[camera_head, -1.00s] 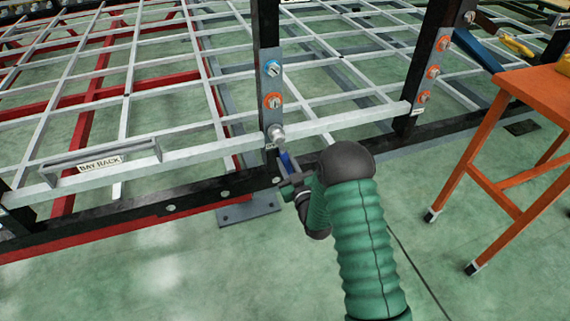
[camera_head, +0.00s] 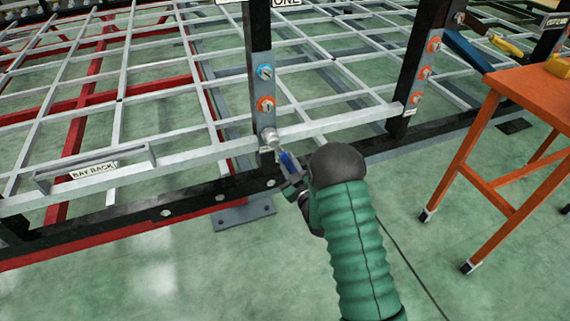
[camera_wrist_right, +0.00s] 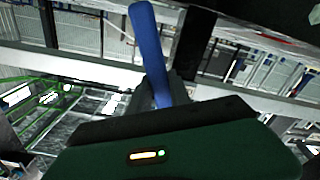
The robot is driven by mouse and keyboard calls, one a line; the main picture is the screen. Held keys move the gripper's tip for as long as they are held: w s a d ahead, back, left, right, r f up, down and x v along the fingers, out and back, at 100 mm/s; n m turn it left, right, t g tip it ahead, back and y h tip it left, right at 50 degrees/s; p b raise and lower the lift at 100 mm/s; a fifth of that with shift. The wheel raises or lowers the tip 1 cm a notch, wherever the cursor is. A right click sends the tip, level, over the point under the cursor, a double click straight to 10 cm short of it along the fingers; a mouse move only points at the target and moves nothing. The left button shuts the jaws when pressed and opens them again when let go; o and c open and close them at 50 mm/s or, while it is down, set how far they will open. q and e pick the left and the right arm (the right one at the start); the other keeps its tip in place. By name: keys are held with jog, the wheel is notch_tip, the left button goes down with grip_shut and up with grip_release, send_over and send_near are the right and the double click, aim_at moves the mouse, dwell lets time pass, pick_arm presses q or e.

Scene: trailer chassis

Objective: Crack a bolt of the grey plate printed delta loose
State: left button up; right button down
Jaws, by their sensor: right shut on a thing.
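My right gripper (camera_head: 291,178) is shut on a blue-handled tool (camera_head: 288,160), just below and right of that head. The wrist view shows the blue handle (camera_wrist_right: 147,40) rising from between the jaws (camera_wrist_right: 157,93). Whether the tool's tip touches the head I cannot tell. My left gripper is out of view.
A second grey plate (camera_head: 420,88) with several orange-ringed bolts is on the right post. An orange table (camera_head: 540,88) stands at the right. A light grey rail (camera_head: 340,121) and a black beam (camera_head: 120,216) run across near the arm. Green floor lies open in front.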

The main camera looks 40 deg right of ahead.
jog(key=shift+d+r+n, duration=0.2)
jog(key=shift+d+n, duration=0.05)
jog(key=shift+n, duration=0.05)
jog(key=shift+s+d+r+n, duration=0.2)
jog(key=shift+d+r+n, duration=0.15)
jog(key=shift+d+n, duration=0.4)
jog(key=shift+a, duration=0.15)
jog(key=shift+s+d+r+n+p, duration=0.15)
jog(key=shift+d+r+n+p, duration=0.35)
jog(key=shift+n, duration=0.55)
jog(key=shift+d, duration=0.1)
